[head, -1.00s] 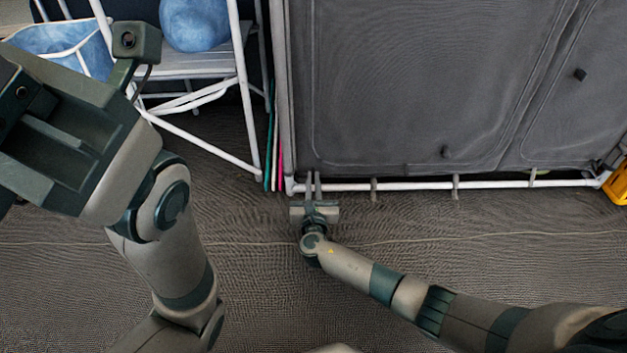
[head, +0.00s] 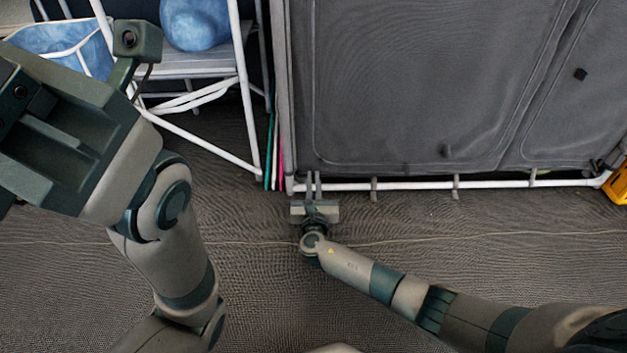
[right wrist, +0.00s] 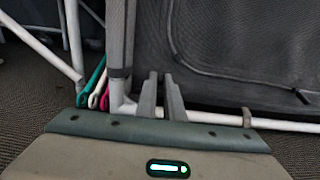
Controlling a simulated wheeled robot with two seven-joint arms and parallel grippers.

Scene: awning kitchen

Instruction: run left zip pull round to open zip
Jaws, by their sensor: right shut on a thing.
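A grey fabric cupboard front (head: 400,70) has a zip seam running around its left panel, with rounded lower corners. My right gripper (head: 313,178) is low at that panel's lower left corner, fingers pointing at the cupboard. In the right wrist view its fingers (right wrist: 161,82) are close together in front of the lower left of the panel. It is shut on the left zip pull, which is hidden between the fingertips. A dark tab (head: 445,151) sits near the panel's lower edge. My left gripper (head: 60,140) is high at the left, its fingertips not clearly seen.
A white tube frame (head: 410,186) runs along the cupboard's bottom. Teal, white and pink rods (head: 274,160) stand just left of the gripper. A white rack (head: 195,70) holds blue bundles (head: 195,25). A yellow object (head: 617,186) is at the right edge. The floor in front is open.

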